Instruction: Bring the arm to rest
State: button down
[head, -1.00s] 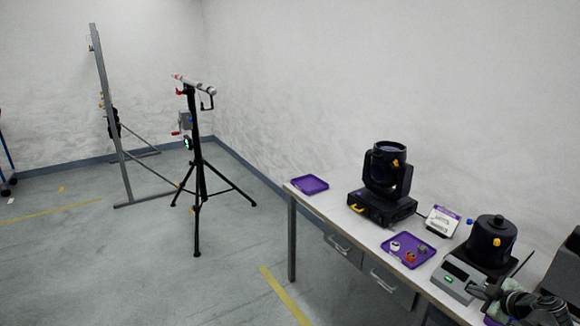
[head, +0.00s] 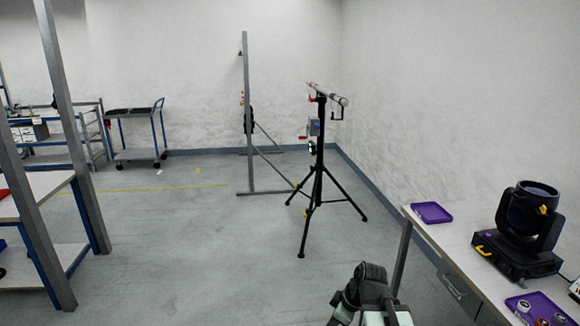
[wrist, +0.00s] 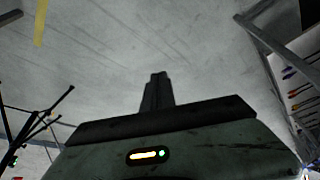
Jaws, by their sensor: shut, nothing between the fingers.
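My gripper shows in the wrist view (wrist: 155,80), where its dark fingers are together with nothing between them. They point out over bare grey floor. In the head view my arm (head: 368,295) is at the bottom, in front of the workbench's left end. The fingers cannot be made out in the head view.
The workbench (head: 425,233) at right carries a purple tray (head: 432,212), a moving-head light (head: 525,225) and another purple tray with small parts. A black tripod stand (head: 318,185) stands behind. A shelf frame (head: 65,150) is at left, a cart (head: 135,152) farther back.

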jog(key=s+d+m+h, duration=0.1)
jog(key=m, duration=0.3)
jog(key=s+d+f+m+g+h, duration=0.1)
jog(key=s+m, duration=0.1)
jog(key=m, duration=0.2)
jog(key=s+d+m+g+h, duration=0.1)
jog(key=m, duration=0.3)
jog(key=shift+s+d+f+h, duration=0.15)
jog(key=shift+s+f+h, duration=0.1)
jog(key=shift+s+h, duration=0.05)
